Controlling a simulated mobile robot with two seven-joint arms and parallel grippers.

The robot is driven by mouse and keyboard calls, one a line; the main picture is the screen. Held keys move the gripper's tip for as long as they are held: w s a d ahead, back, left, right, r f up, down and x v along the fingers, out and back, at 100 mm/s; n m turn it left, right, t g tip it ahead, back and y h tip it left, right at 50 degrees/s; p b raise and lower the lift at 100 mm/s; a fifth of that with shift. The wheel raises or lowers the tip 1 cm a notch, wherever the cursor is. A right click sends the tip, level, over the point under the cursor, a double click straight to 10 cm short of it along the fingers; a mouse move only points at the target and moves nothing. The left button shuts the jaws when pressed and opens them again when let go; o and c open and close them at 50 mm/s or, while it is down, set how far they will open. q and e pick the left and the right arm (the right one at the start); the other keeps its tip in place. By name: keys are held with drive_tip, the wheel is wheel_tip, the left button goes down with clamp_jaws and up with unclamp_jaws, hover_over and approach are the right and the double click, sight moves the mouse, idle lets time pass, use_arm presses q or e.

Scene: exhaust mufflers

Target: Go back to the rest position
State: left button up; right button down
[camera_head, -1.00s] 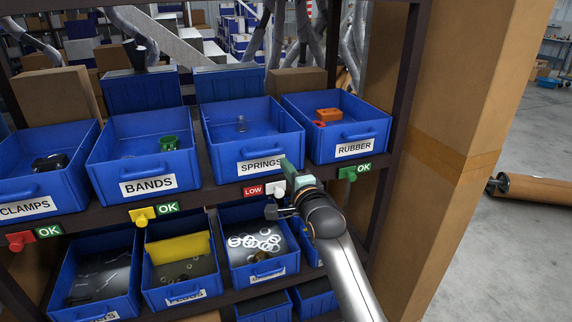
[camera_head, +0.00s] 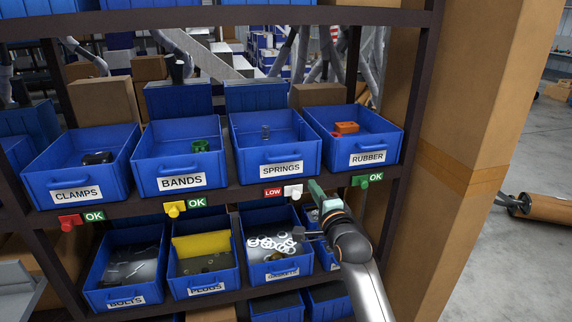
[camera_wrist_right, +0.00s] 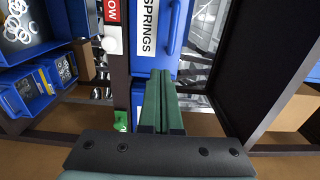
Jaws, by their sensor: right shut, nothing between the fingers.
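My right gripper (camera_head: 314,187) is shut and empty, with its green fingers just right of the white knob (camera_head: 293,191) by the red LOW sign (camera_head: 273,192). It is in front of the shelf edge, below the SPRINGS bin (camera_head: 304,150). In the right wrist view, the closed green fingers (camera_wrist_right: 162,88) point towards the SPRINGS bin (camera_wrist_right: 157,62), with the white knob (camera_wrist_right: 112,45) to their left. Whether the fingertips touch anything cannot be told. My left gripper is not in view.
The CLAMPS (camera_head: 45,190), BANDS (camera_head: 146,180) and RUBBER (camera_head: 393,160) bins share the upper shelf. Lower bins include one with white rings (camera_head: 252,275), partly near my right arm. A dark shelf post (camera_head: 408,110) and tall cardboard box (camera_head: 470,130) stand right. Open floor lies beyond.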

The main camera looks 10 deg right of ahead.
drive_tip(key=s+f+n+g, duration=0.2)
drive_tip(key=s+f+n, duration=0.45)
drive_tip(key=f, duration=0.75)
drive_tip(key=s+a+f+n+g, duration=0.1)
drive_tip(key=s+f+n, duration=0.3)
drive_tip(key=s, duration=0.6)
drive_tip(key=s+a+f+n+g+y, duration=0.1)
drive_tip(key=s+f+n+g, duration=0.2)
drive_tip(key=s+f, duration=0.6)
drive_tip(key=s+a+f+n+g, duration=0.1)
drive_tip(key=s+f+n, duration=0.5)
drive_tip(key=s, duration=0.7)
drive_tip(key=shift+s+a+f+g, duration=0.15)
drive_tip(key=shift+f+g, duration=0.25)
drive_tip(key=shift+g, duration=0.4)
